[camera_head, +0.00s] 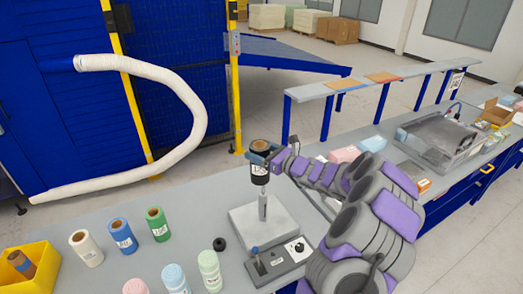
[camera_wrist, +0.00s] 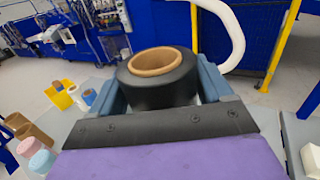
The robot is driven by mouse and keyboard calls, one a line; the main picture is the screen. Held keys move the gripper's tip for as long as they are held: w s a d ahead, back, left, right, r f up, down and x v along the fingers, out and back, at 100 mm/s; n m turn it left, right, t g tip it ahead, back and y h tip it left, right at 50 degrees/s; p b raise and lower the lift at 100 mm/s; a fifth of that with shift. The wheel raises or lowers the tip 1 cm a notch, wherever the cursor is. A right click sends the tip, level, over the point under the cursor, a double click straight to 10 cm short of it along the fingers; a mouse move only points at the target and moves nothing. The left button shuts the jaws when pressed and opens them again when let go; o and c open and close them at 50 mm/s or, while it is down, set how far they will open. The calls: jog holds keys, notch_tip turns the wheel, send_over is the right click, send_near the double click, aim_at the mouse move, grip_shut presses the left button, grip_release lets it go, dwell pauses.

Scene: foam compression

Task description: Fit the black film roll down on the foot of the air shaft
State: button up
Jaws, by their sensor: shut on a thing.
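My gripper (camera_head: 262,158) is shut on the black film roll (camera_head: 260,173), which is upright with its brown core facing up and a white label on its side. In the wrist view the roll (camera_wrist: 158,88) sits between the two blue-grey fingers, and no shaft shows in its core opening. The air shaft (camera_head: 263,207) stands upright on a grey base plate (camera_head: 240,226), directly below the roll in the head view. The roll is well above the shaft's foot. I cannot tell whether the shaft's tip is inside the core.
A control box (camera_head: 279,262) with a lever and knob stands in front of the base plate. A black ring (camera_head: 219,244), several coloured rolls and a yellow bin (camera_head: 42,256) lie to the left. A metal tray machine (camera_head: 438,140) stands at the right.

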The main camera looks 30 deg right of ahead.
jog(key=shift+d+f, duration=0.3)
jog(key=shift+d, duration=0.35)
jog(key=shift+d+f, duration=0.3)
jog(key=shift+d, duration=0.35)
jog(key=shift+s+a+f, duration=0.1)
jog(key=shift+a+f, duration=0.15)
jog(key=shift+a, duration=0.5)
jog(key=shift+d, duration=0.1)
